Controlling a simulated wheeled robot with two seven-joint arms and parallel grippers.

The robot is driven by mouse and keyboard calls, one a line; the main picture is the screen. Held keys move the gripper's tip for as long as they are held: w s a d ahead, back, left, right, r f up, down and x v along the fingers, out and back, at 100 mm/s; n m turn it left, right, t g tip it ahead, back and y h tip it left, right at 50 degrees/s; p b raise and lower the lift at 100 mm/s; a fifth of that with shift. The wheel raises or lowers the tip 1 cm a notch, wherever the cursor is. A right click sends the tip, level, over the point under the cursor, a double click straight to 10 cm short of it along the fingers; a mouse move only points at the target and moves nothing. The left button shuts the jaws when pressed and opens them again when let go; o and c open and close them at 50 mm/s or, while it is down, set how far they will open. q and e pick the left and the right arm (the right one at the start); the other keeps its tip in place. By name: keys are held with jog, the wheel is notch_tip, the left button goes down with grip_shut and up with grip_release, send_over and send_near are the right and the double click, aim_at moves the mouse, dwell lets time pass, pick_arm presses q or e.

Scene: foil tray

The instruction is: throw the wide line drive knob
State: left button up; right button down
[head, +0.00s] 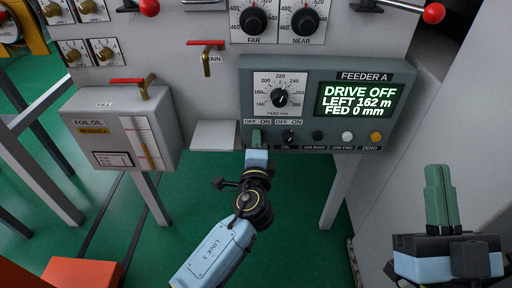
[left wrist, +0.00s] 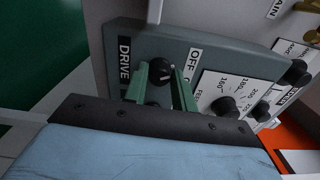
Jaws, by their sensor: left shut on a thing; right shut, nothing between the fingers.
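The drive knob (left wrist: 159,76) is a small black rotary knob on the grey Feeder A panel (head: 352,72), beside DRIVE and OFF labels. My left gripper (left wrist: 163,80) has its green fingers shut on this knob, one on each side. In the head view my left gripper (head: 257,139) reaches up to the panel's lower left corner and hides the knob. The panel display (head: 358,100) reads DRIVE OFF, LEFT 162 m, FED 0 mm. My right gripper (head: 439,187) is shut and empty, fingers up, at the lower right, away from the panel.
The OIL knob (head: 288,136) is close to the right of my left gripper, with several buttons beyond it. The feed dial (head: 280,97) is above. A foil oil tank (head: 118,128) with a red-handled valve stands left. Open green floor lies below.

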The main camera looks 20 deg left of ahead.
pick_arm(q)
jog(key=shift+n, duration=0.4)
pick_arm(e)
jog(key=shift+s+d+r+t, duration=0.1)
jog(key=shift+s+r+t, duration=0.2)
jog(key=shift+t, duration=0.1)
pick_arm(q)
jog(key=o, duration=1)
jog(key=p+v, duration=0.1)
jog(key=v, duration=1.2)
jog(key=shift+s+d+p, duration=0.1)
jog(key=shift+s+p, duration=0.1)
jog(key=shift+p, duration=0.2)
pick_arm(e)
jog(key=w+f+g, duration=0.1)
jog(key=g, duration=0.1)
jog(key=w+f+g, duration=0.1)
jog(key=f, duration=0.1)
jog(key=shift+w+f+g+h, duration=0.1)
jog(key=shift+f+g+h, duration=0.2)
jog(key=shift+g+h, duration=0.1)
pick_arm(q)
jog(key=shift+r, duration=0.1)
